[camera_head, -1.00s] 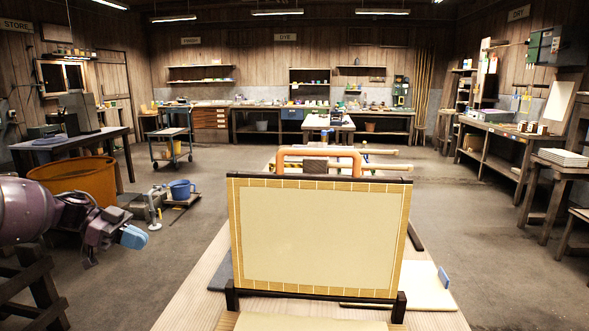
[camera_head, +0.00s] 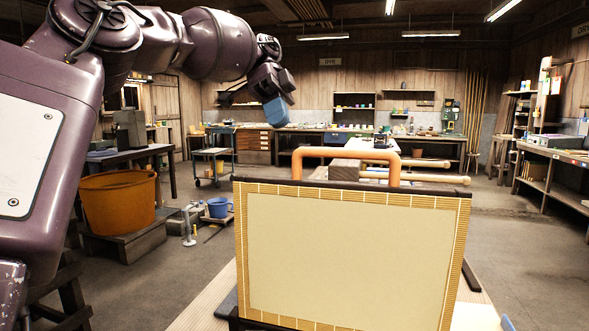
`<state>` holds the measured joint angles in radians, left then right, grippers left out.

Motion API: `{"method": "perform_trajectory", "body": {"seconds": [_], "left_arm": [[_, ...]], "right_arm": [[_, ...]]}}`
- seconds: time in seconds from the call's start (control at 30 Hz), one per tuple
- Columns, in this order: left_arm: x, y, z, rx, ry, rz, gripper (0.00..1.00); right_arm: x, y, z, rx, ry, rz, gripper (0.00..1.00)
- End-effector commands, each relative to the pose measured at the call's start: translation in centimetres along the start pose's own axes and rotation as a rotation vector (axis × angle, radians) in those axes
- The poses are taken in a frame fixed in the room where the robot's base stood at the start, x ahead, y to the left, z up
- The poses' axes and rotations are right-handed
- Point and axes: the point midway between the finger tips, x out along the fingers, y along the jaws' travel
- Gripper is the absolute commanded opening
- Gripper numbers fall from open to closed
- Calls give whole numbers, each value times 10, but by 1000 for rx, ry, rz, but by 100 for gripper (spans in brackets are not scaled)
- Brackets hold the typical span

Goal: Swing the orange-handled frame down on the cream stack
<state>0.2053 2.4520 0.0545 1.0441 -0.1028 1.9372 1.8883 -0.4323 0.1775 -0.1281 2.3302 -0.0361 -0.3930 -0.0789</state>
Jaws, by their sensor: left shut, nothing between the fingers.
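The frame (camera_head: 350,255) stands upright in front of me, a cream panel with a yellow slatted border and dark top rail. Its orange handle (camera_head: 345,153) rises behind the top rail as a wide arch. My left gripper (camera_head: 275,110) has blue fingertips, is shut and empty, and is raised above and left of the handle, apart from it. A flat cream slab (camera_head: 476,318) shows partly at the lower right of the frame; whether it belongs to the cream stack I cannot tell. The frame's lower edge is near the picture's bottom. My right gripper is not in view.
The wooden table (camera_head: 205,305) under the frame shows at its left side. Pale poles (camera_head: 420,162) lie behind the handle. The floor to the right is clear.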

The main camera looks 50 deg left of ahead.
Motion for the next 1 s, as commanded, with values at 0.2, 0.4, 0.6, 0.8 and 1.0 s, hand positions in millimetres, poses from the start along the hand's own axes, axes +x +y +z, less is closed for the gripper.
{"method": "perform_trajectory", "body": {"seconds": [0.2,0.4,0.6,0.8,1.0], "left_arm": [[16,2,0,3,3,0,0],[41,2,0,5,3,0,0],[70,2,0,4,2,1,0],[100,3,0,4,4,1,0],[106,27,-1,7,4,-6,0]], "right_arm": [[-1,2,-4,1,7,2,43],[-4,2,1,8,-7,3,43],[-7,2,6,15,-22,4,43],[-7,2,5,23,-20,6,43],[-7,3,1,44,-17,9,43]]}}
